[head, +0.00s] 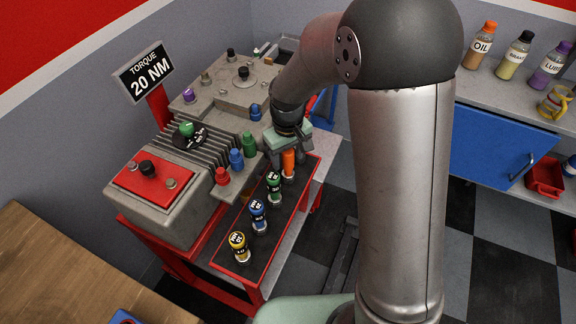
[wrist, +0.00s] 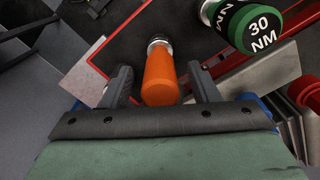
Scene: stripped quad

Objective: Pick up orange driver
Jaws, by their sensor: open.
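The orange driver (head: 289,164) stands at the far end of a row of drivers on the black, red-edged tray (head: 235,262). It also shows in the wrist view (wrist: 160,76), its orange handle between the two fingers and its silver collar beyond. My gripper (head: 289,155) is at the orange driver in the head view. In the wrist view my gripper (wrist: 162,88) is open, with one dark finger on each side of the handle. A gap shows on both sides, wider on the right. The driver's tip is hidden.
A green driver marked 30 NM (wrist: 255,28) stands close beside the orange one. Blue (head: 258,215) and yellow (head: 239,246) drivers stand further along the tray. A grey engine block (head: 150,205) with coloured knobs borders the tray's left side.

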